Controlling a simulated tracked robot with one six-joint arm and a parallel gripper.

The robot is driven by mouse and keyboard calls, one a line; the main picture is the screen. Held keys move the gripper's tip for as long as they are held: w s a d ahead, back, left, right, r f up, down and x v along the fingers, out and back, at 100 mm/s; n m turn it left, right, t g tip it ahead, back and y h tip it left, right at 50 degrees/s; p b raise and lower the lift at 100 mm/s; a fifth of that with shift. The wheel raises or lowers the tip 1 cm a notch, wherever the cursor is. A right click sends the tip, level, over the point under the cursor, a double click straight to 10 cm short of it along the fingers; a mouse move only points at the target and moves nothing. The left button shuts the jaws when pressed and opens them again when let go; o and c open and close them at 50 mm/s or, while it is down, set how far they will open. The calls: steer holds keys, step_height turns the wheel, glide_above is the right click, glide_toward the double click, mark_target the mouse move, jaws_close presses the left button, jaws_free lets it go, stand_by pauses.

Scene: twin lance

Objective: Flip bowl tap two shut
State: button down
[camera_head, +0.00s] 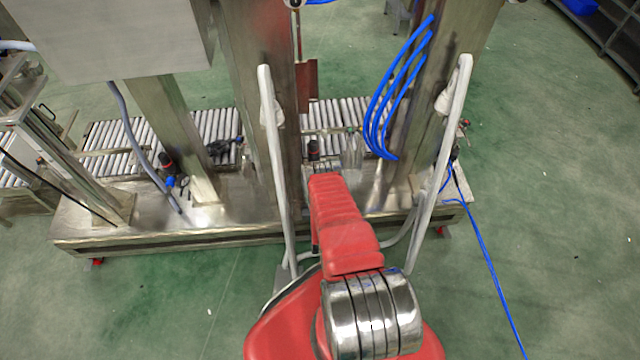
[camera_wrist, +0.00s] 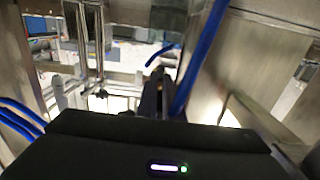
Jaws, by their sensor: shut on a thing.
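My red arm reaches forward in the head view, and its far end hides most of my gripper there. In the wrist view my gripper (camera_wrist: 156,90) is a narrow dark shape beyond the black housing. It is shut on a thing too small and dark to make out. No tap can be told apart for certain, and no bowl is clearly seen. A small black and red fitting (camera_head: 313,150) stands just past the arm's end, in front of the rollers.
A steel frame with thick posts (camera_head: 255,90) stands on a metal base (camera_head: 235,220). A roller conveyor (camera_head: 210,125) runs behind. Blue hoses (camera_head: 385,90) hang right of the arm; one blue hose (camera_wrist: 200,55) passes close to my gripper.

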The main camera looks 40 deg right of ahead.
steer(key=shift+d, duration=0.15)
steer(key=c, duration=1.9)
jaws_free()
steer(key=shift+s+a, duration=0.15)
steer(key=shift+a, duration=0.05)
steer(key=v, duration=1.3)
steer(key=shift+s, duration=0.25)
steer(key=shift+a+r, duration=0.1)
